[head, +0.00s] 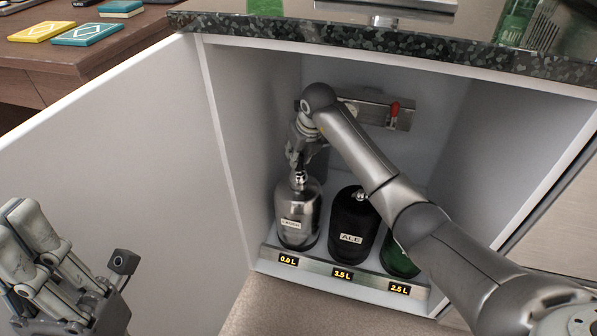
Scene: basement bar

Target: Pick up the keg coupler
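No separate keg coupler can be made out with certainty. A silver keg (297,222) with a metal neck fitting (299,180) stands at the left inside the open cabinet. My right gripper (297,162) points down just above that fitting; whether it touches it or holds anything is too small to tell. A metal rail (372,109) on the cabinet's back wall carries a part with a red handle (394,112), to the right of the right gripper. My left gripper (80,240) is open and empty at the lower left, outside the cabinet.
A black ALE keg (352,228) stands in the middle and a green keg (396,262) at the right, partly behind my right arm. A shelf strip (315,275) with volume displays runs in front. The open door (120,170) is left; a stone countertop (380,42) overhangs.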

